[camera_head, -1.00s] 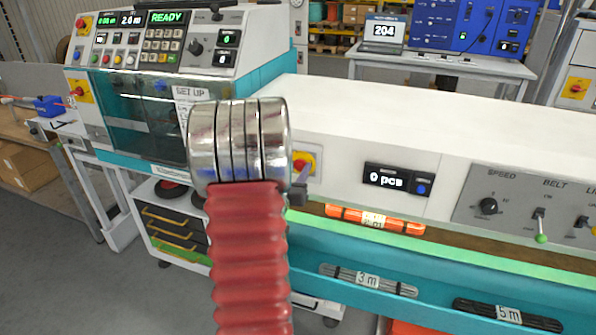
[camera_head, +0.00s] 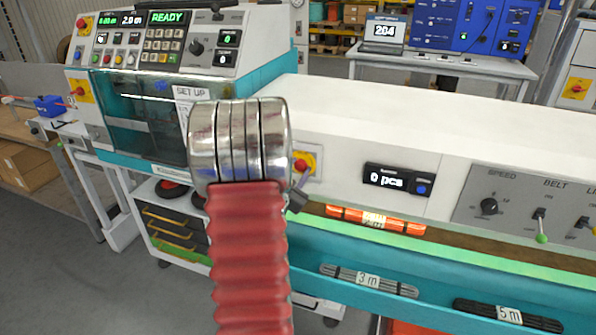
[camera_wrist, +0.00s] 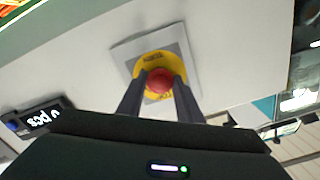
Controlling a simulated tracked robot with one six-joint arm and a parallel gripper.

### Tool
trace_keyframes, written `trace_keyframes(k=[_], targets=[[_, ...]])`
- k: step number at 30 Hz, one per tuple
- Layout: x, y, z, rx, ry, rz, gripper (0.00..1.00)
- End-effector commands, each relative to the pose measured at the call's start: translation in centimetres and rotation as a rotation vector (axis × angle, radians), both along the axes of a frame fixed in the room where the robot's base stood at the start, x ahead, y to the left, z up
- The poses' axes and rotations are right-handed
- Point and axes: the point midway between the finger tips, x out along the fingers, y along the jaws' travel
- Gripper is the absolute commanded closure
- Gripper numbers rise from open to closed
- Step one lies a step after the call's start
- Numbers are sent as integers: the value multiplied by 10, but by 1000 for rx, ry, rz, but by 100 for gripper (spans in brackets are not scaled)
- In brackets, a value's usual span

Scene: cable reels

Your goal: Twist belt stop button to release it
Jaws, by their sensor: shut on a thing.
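The belt stop button (camera_head: 301,165) is a red knob on a yellow disc on the white front of the belt machine, partly hidden by my arm in the head view. In the wrist view the red button (camera_wrist: 159,80) sits between the two dark fingers of my gripper (camera_wrist: 160,84), with the yellow disc on a grey plate behind it. My gripper is shut on the button. The fingers are rolled, so the panel looks tilted in the wrist view. In the head view only a small grey part of my gripper (camera_head: 300,192) shows beside my arm.
A counter display (camera_head: 385,179) reading "0 pcs" is right of the button. Farther right are a speed knob (camera_head: 489,206) and a belt switch (camera_head: 541,222). A teal trough (camera_head: 440,290) with cable bundles runs below. The set-up machine (camera_head: 170,60) stands at the left.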

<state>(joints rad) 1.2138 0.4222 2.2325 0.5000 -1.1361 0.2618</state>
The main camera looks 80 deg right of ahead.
Motion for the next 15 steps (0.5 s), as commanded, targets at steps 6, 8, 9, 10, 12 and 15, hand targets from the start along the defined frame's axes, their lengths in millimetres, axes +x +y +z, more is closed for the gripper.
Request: trace_keyframes(k=[6,8,9,10,12,15], targets=[[0,0,0,1,-4,0,90],[0,0,0,1,-4,0,90],[0,0,0,1,-4,0,90],[0,0,0,1,-4,0,90],[0,0,0,1,-4,0,64],[0,0,0,0,-3,-1,57]])
